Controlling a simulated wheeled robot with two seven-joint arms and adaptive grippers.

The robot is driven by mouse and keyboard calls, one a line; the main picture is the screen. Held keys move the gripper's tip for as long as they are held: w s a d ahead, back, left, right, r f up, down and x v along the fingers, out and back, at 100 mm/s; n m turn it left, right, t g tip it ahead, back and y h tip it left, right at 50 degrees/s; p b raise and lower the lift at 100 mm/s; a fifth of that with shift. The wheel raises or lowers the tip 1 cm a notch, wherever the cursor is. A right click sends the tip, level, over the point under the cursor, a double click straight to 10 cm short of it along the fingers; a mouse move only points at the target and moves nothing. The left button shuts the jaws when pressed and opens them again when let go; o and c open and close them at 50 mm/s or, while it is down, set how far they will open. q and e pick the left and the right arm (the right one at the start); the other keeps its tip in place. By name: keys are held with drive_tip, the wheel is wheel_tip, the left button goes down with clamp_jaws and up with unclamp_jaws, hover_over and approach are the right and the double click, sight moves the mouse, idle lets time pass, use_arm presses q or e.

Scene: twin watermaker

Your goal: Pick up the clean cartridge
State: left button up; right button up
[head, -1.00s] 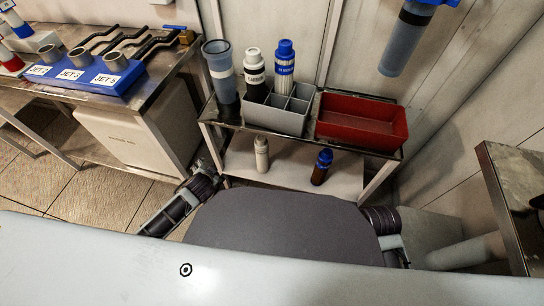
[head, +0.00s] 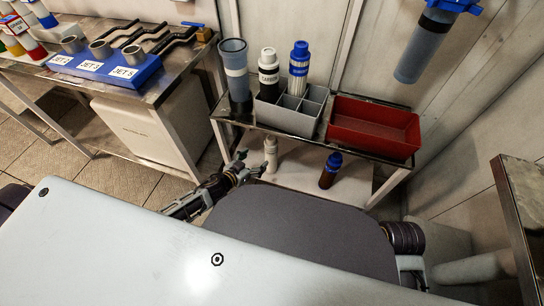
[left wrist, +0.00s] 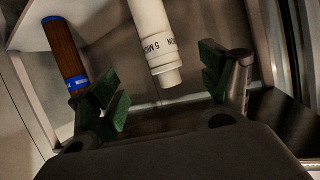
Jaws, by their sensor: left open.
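A white cartridge (head: 270,153) stands on the lower shelf of the metal cart. In the left wrist view the white cartridge (left wrist: 155,40) shows upside down, with lettering that reads in part "5 MICRON". A brown cartridge with a blue cap (head: 330,171) stands to its right, and at the left of the wrist view (left wrist: 66,55). My left gripper (head: 258,170) is open and empty, low in front of the white cartridge. In the wrist view its green-padded fingers (left wrist: 163,85) are spread to either side of the cartridge's near end, with no clear contact. My right gripper is not visible.
The cart's top holds a grey divided caddy (head: 290,110) with two cartridges, a grey-blue cup (head: 235,75) and a red tray (head: 374,128). Its top rim overhangs the lower shelf (head: 300,185). A bench (head: 185,75) stands left, a metal-topped table (head: 525,200) right.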

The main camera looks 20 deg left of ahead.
sight(267, 151)
use_arm(q)
drive_tip(key=shift+n, duration=0.4)
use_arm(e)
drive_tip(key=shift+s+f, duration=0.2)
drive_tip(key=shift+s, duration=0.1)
use_arm(q)
drive_tip(key=shift+w, duration=0.1)
drive_tip(key=b+x, duration=0.1)
drive_tip(key=x, duration=0.4)
drive_tip(key=shift+b+x, duration=0.5)
drive_tip(key=shift+x, duration=0.35)
drive_tip(key=shift+w+d+f, duration=0.15)
drive_tip(key=shift+w+f, duration=0.2)
drive_tip(key=shift+w, duration=0.15)
drive_tip(key=shift+w+d+f, duration=0.1)
drive_tip(key=shift+w, duration=0.1)
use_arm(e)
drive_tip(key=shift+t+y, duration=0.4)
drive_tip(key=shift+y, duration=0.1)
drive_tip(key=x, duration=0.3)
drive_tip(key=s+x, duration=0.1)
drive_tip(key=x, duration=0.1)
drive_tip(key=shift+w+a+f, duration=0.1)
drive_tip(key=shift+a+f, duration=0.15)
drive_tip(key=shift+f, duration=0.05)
